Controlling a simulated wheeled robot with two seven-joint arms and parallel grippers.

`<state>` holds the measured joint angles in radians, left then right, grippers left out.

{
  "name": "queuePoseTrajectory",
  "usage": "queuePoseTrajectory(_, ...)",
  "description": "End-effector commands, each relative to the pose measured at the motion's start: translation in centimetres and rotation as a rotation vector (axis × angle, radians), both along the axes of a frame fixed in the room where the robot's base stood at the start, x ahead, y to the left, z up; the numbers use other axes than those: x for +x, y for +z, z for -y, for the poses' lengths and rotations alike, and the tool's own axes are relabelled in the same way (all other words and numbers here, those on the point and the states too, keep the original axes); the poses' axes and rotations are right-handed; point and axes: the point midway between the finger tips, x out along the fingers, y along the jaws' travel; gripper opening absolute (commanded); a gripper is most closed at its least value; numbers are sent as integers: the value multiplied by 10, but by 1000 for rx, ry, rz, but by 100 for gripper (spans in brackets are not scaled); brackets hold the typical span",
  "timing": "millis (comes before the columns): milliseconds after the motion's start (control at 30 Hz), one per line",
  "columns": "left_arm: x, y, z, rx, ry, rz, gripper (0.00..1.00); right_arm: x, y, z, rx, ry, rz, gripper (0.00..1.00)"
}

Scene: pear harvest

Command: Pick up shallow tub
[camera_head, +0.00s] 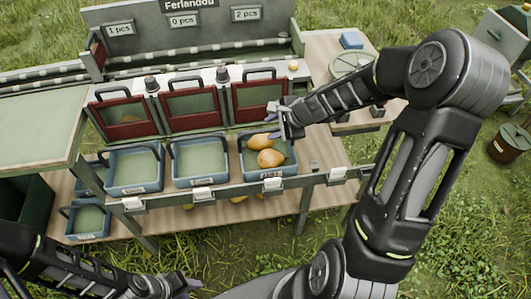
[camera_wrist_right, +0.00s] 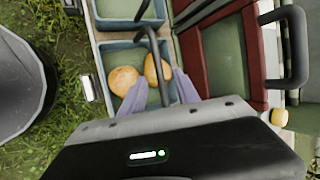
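A blue tub (camera_head: 282,179) holds two yellow pears (camera_head: 270,158) and stands at the right end of a row of tubs. It also shows in the right wrist view (camera_wrist_right: 107,55), with its dark handle (camera_wrist_right: 153,45) crossing above the pears. My right gripper (camera_head: 277,124) is over this tub's back edge. In the wrist view its pale purple fingers (camera_wrist_right: 160,95) are spread apart, with the handle reaching between them. I see no clear grip on it. My left gripper (camera_head: 190,284) is low at the bottom edge, away from the tubs; its finger gap is unclear.
Two empty blue tubs (camera_head: 202,181) (camera_head: 134,188) stand left in the row, and another (camera_head: 88,236) sits lower left. Red-framed flaps (camera_head: 194,130) rise behind the row. Metal latches (camera_head: 273,184) line the front rail. A round green lid (camera_head: 350,64) lies on the right table.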

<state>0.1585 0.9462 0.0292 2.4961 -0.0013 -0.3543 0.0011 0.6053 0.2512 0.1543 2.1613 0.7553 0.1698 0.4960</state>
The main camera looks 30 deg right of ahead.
Motion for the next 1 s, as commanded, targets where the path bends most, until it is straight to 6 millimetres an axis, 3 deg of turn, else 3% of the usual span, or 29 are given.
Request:
queuePoseTrajectory(267,1,-4,0,0,0,1,36,13,-21,-4,2,0,-2,38)
queuePoseTrajectory(633,1,-4,0,0,0,1,36,16,-24,-5,0,0,-1,38)
queuePoseTrajectory(1000,1,-3,0,0,0,1,36,41,-62,-11,2,2,-1,38)
